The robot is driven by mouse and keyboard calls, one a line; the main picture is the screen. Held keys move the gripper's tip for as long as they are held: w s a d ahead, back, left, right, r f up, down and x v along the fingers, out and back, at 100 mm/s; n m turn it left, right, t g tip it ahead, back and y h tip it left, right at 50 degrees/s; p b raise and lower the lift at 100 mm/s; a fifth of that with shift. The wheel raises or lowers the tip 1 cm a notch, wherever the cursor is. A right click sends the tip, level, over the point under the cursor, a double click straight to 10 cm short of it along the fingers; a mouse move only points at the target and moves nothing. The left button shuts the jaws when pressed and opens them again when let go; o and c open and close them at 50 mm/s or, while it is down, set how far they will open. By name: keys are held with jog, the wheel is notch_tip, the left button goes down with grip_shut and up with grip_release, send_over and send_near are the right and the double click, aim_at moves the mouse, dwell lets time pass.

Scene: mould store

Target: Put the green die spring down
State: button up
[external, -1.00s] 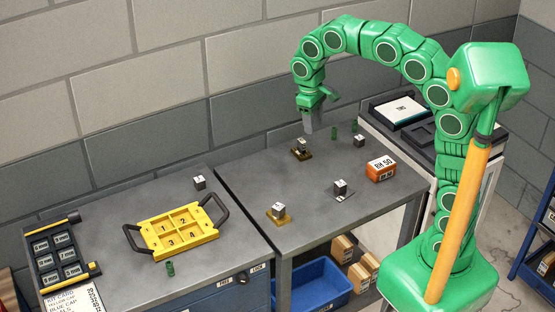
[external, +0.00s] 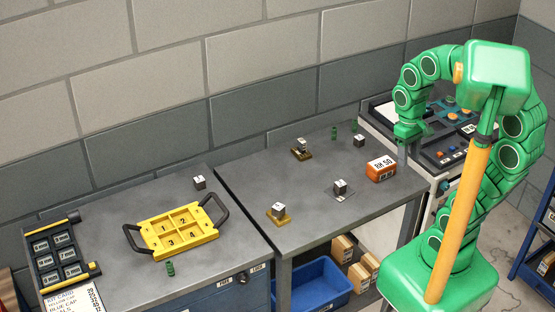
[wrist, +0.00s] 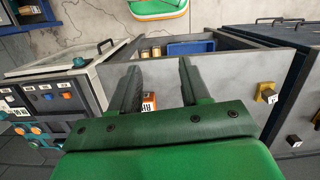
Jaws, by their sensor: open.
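Small green upright cylinders that look like die springs show in the external view: two stand near the back edge of the right bench, one left (external: 334,133) and one right (external: 354,127). Another green spring (external: 170,268) stands on the left bench, in front of the yellow tray. I cannot tell which one the task names. My gripper (external: 402,150) is over the right end of the right bench, behind the orange box and away from the springs. In the wrist view my gripper (wrist: 158,65) has its fingers apart, with nothing held between them.
The orange box (external: 381,168) marked RH 50 is close to my gripper. Metal blocks on brass bases (external: 279,214) and grey blocks (external: 340,187) are spread over the right bench (external: 310,225). A yellow numbered tray (external: 211,238) lies left. A control panel (external: 450,140) borders the bench's right end.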

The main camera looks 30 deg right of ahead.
jog(key=s+d+f+m, duration=0.1)
jog(key=s+d+f, duration=0.1)
jog(key=s, duration=0.3)
jog(key=shift+s, duration=0.25)
jog(key=shift+o, duration=0.5)
